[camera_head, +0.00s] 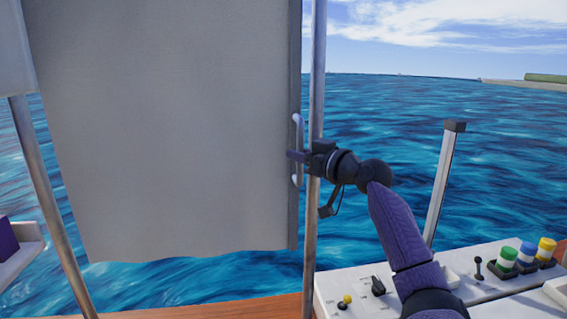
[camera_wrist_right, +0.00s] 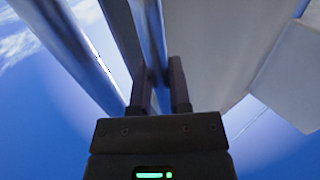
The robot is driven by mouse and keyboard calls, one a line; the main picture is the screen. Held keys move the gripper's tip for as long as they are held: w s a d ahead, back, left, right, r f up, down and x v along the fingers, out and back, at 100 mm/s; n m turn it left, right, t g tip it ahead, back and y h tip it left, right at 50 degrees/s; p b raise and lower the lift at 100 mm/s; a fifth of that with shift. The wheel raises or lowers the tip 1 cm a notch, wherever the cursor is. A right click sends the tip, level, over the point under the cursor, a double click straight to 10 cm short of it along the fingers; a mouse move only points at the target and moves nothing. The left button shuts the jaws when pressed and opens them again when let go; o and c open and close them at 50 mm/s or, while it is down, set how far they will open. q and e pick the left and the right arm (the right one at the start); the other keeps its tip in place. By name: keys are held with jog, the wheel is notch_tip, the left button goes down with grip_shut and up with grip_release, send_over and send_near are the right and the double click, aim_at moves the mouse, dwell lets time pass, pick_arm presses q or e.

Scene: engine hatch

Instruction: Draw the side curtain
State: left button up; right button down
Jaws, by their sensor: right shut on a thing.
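The side curtain (camera_head: 165,130) is a large grey sheet. It hangs across the left half of the head view, with its lower edge above the wooden rail. Its right edge has a darker strip with a pale upright handle (camera_head: 298,130), close to a metal pole. My right gripper (camera_head: 298,155) is at the handle and shut on it, reaching in from the right past the pole. In the right wrist view the two fingers (camera_wrist_right: 163,88) are close together, with the grey curtain (camera_wrist_right: 225,45) to their right. The handle between the fingertips is hard to make out there. My left gripper is not in view.
A metal pole (camera_head: 317,70) stands just right of the curtain edge, and another pole (camera_head: 45,190) slants at the left. A white console (camera_head: 400,285) with switches, a lever and coloured knobs is at the lower right. Open water lies beyond.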

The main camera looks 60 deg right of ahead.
jog(key=shift+s+d, duration=0.1)
jog(key=shift+s, duration=0.05)
jog(key=c, duration=0.6)
grip_release()
jog(key=b+v, duration=0.1)
jog(key=v, duration=0.9)
jog(key=shift+b, duration=0.3)
